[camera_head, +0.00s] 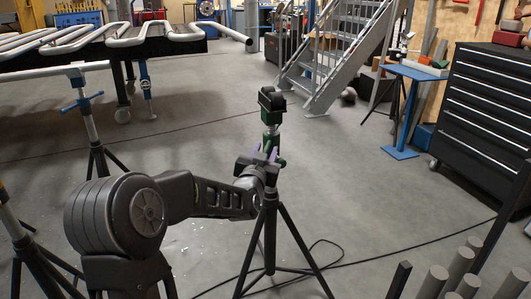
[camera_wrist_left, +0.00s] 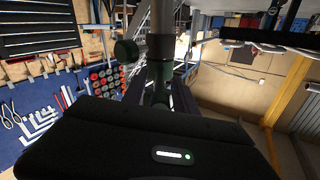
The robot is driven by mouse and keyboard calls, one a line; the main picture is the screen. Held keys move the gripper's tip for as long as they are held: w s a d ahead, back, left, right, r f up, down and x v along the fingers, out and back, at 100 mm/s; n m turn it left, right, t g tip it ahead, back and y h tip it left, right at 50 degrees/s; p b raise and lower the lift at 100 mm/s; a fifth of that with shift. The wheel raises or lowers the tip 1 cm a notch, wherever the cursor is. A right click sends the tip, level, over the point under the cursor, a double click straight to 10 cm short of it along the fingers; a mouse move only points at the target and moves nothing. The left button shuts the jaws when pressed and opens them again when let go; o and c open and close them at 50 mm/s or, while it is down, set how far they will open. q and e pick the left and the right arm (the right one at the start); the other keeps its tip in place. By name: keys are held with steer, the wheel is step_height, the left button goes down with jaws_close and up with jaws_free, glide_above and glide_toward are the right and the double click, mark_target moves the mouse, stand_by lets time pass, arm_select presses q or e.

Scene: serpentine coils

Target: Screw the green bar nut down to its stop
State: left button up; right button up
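A tripod stand (camera_head: 269,225) stands mid-floor, with a black head (camera_head: 271,100) above a green collar (camera_head: 272,131). The green bar nut (camera_head: 282,162) shows only in part, low on the post behind my left gripper (camera_head: 264,154). In the left wrist view, a round green knob (camera_wrist_left: 126,50) sticks out left of the upright post (camera_wrist_left: 160,45). My left gripper is at the post, with small purple parts near the green. Whether its fingers touch or close on the nut is hidden. My right gripper is not in view.
A pipe-coil table (camera_head: 120,48) stands at the back left, with another tripod (camera_head: 95,135) before it. Metal stairs (camera_head: 340,60), a blue stand (camera_head: 402,110) and a black drawer cabinet (camera_head: 485,110) are right. Cut bars (camera_head: 460,270) stand front right. A cable (camera_head: 400,247) crosses the floor.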

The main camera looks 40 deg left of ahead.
arm_select(q)
steer(key=shift+c, duration=0.4)
jaws_close()
stand_by(1.0)
